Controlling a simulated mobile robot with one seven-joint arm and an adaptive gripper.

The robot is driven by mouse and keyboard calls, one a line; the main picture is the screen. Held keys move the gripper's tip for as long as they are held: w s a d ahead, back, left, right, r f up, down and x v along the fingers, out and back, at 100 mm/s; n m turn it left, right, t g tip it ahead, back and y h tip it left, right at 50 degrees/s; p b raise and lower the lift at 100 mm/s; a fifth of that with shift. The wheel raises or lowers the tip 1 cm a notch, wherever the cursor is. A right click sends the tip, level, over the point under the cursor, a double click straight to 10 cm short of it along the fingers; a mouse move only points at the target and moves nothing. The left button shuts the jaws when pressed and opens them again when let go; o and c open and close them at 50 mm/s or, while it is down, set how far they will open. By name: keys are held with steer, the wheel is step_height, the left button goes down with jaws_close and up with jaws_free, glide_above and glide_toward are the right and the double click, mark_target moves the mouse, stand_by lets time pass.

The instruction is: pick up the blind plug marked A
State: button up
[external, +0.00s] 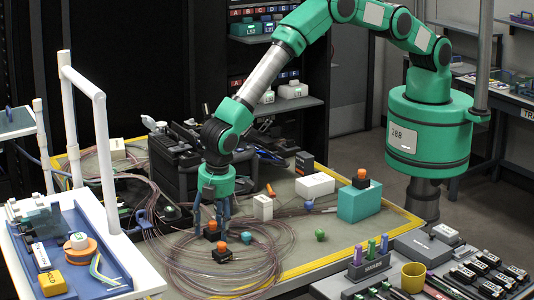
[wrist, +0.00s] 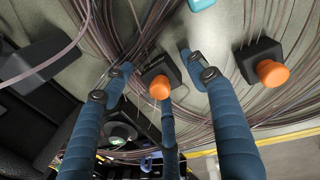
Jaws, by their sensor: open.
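Several black blocks with orange knobs look like the blind plugs; I cannot read a letter on any of them. One plug (external: 211,231) stands under my gripper (external: 209,226) among cable loops on the mat. In the wrist view this plug (wrist: 158,79) lies between the spread blue fingers of my gripper (wrist: 156,72), which are open and hold nothing. Whether any finger touches it I cannot tell. A second plug (external: 222,253) sits just in front; in the wrist view it is to the right (wrist: 266,66), outside the fingers. A third plug (external: 361,180) sits on a teal box (external: 360,203).
Loose cable coils (external: 255,265) spread over the mat around the plugs. A small teal piece (external: 246,237) and a green cube (external: 320,235) lie nearby. A black case (external: 180,165) stands behind my gripper. A white-railed cart (external: 110,215) is at left.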

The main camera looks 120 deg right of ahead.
mark_target(212, 222)
steer(key=shift+r, duration=0.1)
step_height(212, 222, up, 14)
steer(key=a, duration=0.1)
steer(key=shift+s+a+f, duration=0.2)
steer(key=shift+s+a, duration=0.05)
steer(key=shift+a, duration=0.15)
stand_by(0.4)
steer(key=shift+p, duration=0.35)
steer(key=shift+c, duration=0.2)
steer(key=d+y+p, duration=0.1)
steer(key=p, duration=0.1)
steer(key=d+t+p, duration=0.1)
steer(key=p, duration=0.1)
steer(key=shift+s+d+r+y, duration=0.1)
steer(key=shift+s+r+y, duration=0.1)
steer(key=shift+s+y, duration=0.2)
steer(key=shift+w+f+p, duration=0.1)
steer(key=shift+w+f, duration=0.1)
steer(key=shift+f, duration=1.25)
steer(key=shift+w+f+p, duration=0.1)
steer(key=shift+w+f, duration=0.05)
steer(key=shift+f, duration=1.25)
steer(key=shift+w+f+p, duration=0.1)
steer(key=shift+w+f, duration=0.1)
steer(key=shift+f, duration=1.25)
steer(key=shift+f, duration=0.1)
